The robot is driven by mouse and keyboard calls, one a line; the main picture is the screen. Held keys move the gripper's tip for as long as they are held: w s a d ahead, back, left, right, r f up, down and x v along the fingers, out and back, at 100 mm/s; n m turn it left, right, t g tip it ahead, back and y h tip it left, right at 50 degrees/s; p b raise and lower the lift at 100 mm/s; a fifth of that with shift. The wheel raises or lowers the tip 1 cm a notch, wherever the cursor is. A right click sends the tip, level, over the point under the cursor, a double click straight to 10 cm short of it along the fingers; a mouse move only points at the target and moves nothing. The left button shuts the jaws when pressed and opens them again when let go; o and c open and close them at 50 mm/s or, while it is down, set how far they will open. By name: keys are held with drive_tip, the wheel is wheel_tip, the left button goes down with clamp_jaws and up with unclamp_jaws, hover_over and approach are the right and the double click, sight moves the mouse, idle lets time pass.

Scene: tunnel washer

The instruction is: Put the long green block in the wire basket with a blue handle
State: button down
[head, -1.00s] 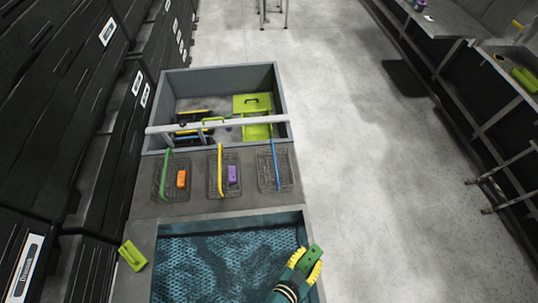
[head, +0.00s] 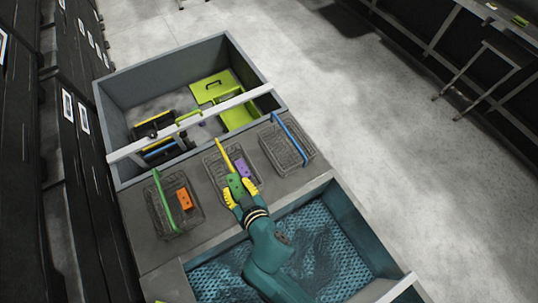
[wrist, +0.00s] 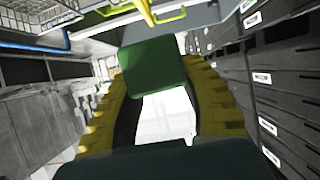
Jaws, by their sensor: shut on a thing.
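My gripper (head: 240,191) is shut on the long green block (head: 235,183), with its yellow fingers on both sides of it. In the head view they appear over the near side of the yellow-handled wire basket (head: 217,172); their height above it is hard to tell. The wire basket with a blue handle (head: 272,149) stands to the right, apart from the gripper, and looks empty. In the wrist view the green block (wrist: 155,68) sits between the fingers, and a blue handle (wrist: 28,46) shows at the left edge.
A purple block (head: 243,169) lies in the yellow-handled basket. An orange block (head: 184,198) lies in the green-handled wire basket (head: 163,219) at left. Behind stands a grey bin (head: 115,95) with a pale bar (head: 205,112) across it. A teal-lined basin (head: 330,270) is in front.

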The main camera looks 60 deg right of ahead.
drive_tip(key=s+d+f+m+g+h+b, duration=0.1)
drive_tip(key=s+d+f+b, duration=0.25)
drive_tip(key=d+b, duration=0.35)
drive_tip(key=s+d+f+m+h+b, duration=0.1)
drive_tip(key=s+d+f+m+b, duration=0.1)
drive_tip(key=d+f+b, duration=0.55)
drive_tip(key=s+d+f+m+g+h+b, duration=0.1)
drive_tip(key=s+d+f+b, duration=0.1)
drive_tip(key=d+b, duration=0.5)
drive_tip(key=b, duration=0.7)
hover_over(280, 152)
wheel_tip(280, 152, down, 8)
drive_tip(key=shift+r, duration=0.2)
drive_tip(key=shift+s, duration=0.1)
drive_tip(key=shift+f, duration=0.1)
drive_tip(key=shift+f+b, duration=0.3)
drive_tip(key=shift+f, duration=0.3)
drive_tip(key=c, duration=1)
unclamp_jaws()
drive_tip(key=shift+f, duration=0.15)
